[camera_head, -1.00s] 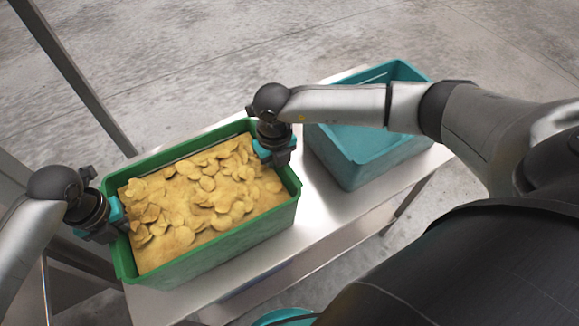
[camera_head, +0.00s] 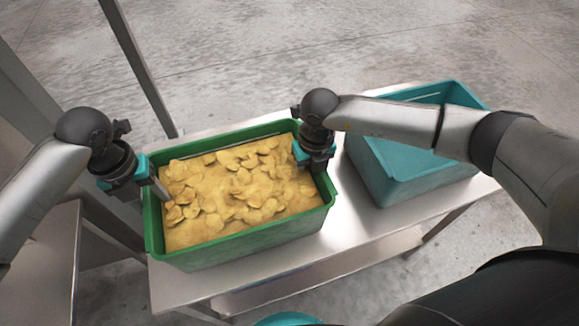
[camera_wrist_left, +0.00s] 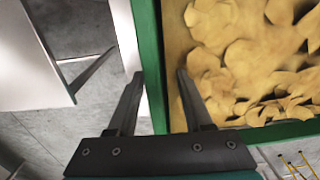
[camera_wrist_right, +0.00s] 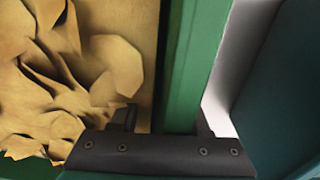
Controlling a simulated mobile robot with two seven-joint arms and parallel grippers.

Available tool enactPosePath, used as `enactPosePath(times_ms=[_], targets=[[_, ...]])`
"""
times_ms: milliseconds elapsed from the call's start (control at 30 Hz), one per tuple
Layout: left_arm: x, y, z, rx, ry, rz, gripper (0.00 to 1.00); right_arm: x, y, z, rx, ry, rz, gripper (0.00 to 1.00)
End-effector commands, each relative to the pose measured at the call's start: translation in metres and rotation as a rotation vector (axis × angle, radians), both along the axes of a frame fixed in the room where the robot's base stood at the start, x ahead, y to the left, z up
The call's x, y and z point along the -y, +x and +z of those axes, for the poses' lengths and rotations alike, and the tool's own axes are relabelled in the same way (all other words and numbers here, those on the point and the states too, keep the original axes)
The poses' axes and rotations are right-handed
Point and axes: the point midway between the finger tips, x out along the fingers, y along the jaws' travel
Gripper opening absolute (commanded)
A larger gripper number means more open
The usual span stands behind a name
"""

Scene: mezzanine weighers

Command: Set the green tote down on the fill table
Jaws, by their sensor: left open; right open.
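The green tote (camera_head: 240,246), full of yellow chip-like pieces (camera_head: 235,190), sits upright on the steel table (camera_head: 345,240). My left gripper (camera_head: 150,188) is open at the tote's left end. In the left wrist view its fingers (camera_wrist_left: 158,76) lie on either side of the green rim (camera_wrist_left: 149,50), one outside and one over the chips. My right gripper (camera_head: 314,162) is at the right end. In the right wrist view its open fingers (camera_wrist_right: 167,112) lie on either side of the green wall (camera_wrist_right: 190,60). Its fingertips are mostly hidden in the head view.
A teal tote (camera_head: 410,185) stands on the same table, just right of the green tote and close to my right gripper. A grey post (camera_head: 140,70) rises behind the table at the left. Another metal surface (camera_head: 45,245) is at the lower left.

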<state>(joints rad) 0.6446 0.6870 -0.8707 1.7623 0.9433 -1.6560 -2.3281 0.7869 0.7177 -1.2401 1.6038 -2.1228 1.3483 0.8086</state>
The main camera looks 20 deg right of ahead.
Motion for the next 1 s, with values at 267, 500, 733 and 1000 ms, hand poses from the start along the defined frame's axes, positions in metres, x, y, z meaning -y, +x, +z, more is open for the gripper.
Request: enactPosePath(times_ms=[267,500,733,1000], targets=[[-0.002,0.001,0.051,0.003,-0.001,0.000,0.51,0.001,0.000,0.000,0.000,-0.001,-0.001,0.46],[-0.002,0.000,0.064,0.000,-0.001,0.000,0.51,0.001,0.001,0.007,0.001,-0.001,-0.001,0.46],[-0.002,0.000,0.064,0.000,-0.001,0.000,0.51,0.002,0.001,0.049,0.005,0.000,0.001,0.46],[-0.002,0.000,0.063,0.000,-0.001,0.000,0.51,0.005,0.001,0.101,0.003,0.000,0.000,0.46]])
